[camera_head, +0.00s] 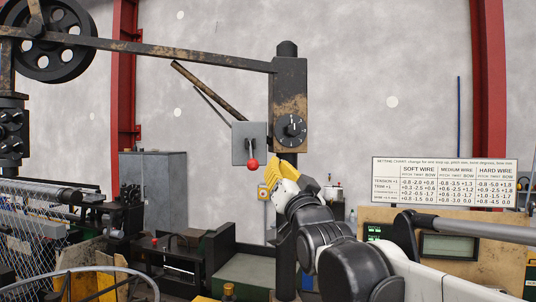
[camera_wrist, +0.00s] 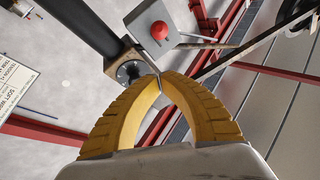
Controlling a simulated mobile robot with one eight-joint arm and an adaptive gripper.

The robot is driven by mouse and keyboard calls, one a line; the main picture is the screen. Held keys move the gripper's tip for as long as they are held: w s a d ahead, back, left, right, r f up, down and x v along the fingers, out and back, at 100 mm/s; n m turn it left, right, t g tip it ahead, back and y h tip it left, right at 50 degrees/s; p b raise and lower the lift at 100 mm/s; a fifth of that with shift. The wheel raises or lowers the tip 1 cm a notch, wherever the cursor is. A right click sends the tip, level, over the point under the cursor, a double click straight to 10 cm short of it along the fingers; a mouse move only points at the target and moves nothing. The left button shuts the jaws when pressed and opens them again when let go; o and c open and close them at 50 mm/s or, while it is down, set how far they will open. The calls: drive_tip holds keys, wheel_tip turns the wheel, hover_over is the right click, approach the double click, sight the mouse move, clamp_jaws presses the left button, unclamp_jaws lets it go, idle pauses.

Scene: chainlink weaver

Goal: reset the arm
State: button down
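My gripper (camera_head: 272,172) has yellow fingers and is raised at the end of my white and black arm, in the middle of the head view. In the wrist view, the ribbed fingers (camera_wrist: 161,78) curve together and their tips meet, with nothing seen held between them. In the head view, the fingertips are just right of and below a red ball knob (camera_head: 253,164) on a grey box (camera_head: 243,144). The knob also shows beyond the fingertips in the wrist view (camera_wrist: 159,30). I cannot tell the distance between them.
A dark post carries a rusty plate with a dial (camera_head: 290,130). A long bar runs left to a black wheel (camera_head: 50,40). A setting chart (camera_head: 444,181) stands at right above a panel with a green display (camera_head: 374,231). Chain-link mesh (camera_head: 40,235) lies at left.

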drive_tip(key=s+d+f+g+h+b, duration=0.1)
drive_tip(key=s+d+f+g+b, duration=0.3)
drive_tip(key=f, duration=0.9)
drive_tip(key=s+d+f+g+h+b, duration=0.25)
drive_tip(key=s+f+b, duration=0.25)
drive_tip(key=f, duration=0.9)
drive_tip(key=s+d+f+g+h+b, duration=0.15)
drive_tip(key=s+d+f+b, duration=0.3)
drive_tip(key=f, duration=0.85)
drive_tip(key=s+d+f+g+b, duration=0.1)
drive_tip(key=s+f+g+b, duration=0.1)
drive_tip(key=s+f, duration=0.3)
drive_tip(key=s+d+f+n+g+b, duration=0.1)
drive_tip(key=s+f, duration=0.4)
drive_tip(key=f, duration=0.7)
drive_tip(key=s+d+f+g+b, duration=0.1)
drive_tip(key=s+f+g+b, duration=0.3)
drive_tip(key=f, duration=0.5)
drive_tip(key=shift+s+d+n+h+b, duration=0.3)
drive_tip(key=shift+s+n+b, duration=0.1)
drive_tip(key=shift+s+b, duration=0.5)
